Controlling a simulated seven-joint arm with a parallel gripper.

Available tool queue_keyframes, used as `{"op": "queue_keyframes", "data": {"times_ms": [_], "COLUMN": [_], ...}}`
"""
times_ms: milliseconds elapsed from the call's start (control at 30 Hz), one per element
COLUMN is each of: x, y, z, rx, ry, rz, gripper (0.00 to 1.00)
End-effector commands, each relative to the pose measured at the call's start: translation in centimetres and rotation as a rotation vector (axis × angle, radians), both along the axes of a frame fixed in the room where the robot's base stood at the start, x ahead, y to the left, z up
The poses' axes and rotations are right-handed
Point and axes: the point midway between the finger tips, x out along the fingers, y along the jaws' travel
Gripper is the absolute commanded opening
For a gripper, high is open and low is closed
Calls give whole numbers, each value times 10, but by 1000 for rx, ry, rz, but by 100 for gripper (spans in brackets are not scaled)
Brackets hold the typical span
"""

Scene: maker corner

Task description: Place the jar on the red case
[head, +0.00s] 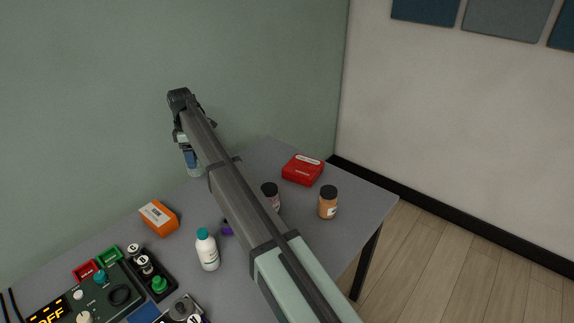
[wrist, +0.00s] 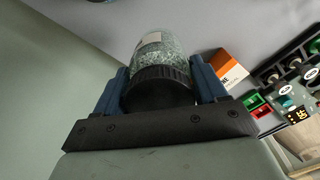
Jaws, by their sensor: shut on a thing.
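My gripper (wrist: 158,90) is shut on a clear jar (wrist: 160,48) with a black lid, a pale label and pale green grains inside. The blue fingers are on either side of the lid. In the head view, my gripper (head: 183,140) and the partly hidden jar (head: 194,165) are at the back left of the table, by the green wall. I cannot tell whether the jar's base is clear of the table. The red case (head: 301,172) lies flat at the back right, well apart from my gripper. Its top is bare apart from a white label.
Two dark-lidded jars, one pinkish (head: 275,203) and one orange-brown (head: 328,207), stand in front of the red case. An orange box (head: 160,219), a white bottle (head: 208,254) and a dark tray of small bottles (head: 165,284) are at left. My arm hides the table's middle.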

Motion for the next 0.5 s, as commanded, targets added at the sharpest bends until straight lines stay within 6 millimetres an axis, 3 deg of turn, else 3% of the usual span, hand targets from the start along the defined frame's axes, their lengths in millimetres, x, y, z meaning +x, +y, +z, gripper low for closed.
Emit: {"op": "queue_keyframes", "data": {"times_ms": [200, 400, 500], "x": [1, 1, 9], "y": [1, 1, -17], "z": [50, 86, 85], "rx": [1, 1, 0], "ry": [-3, -2, 0], "rz": [0, 0, -7], "gripper": [19, 19, 19]}}
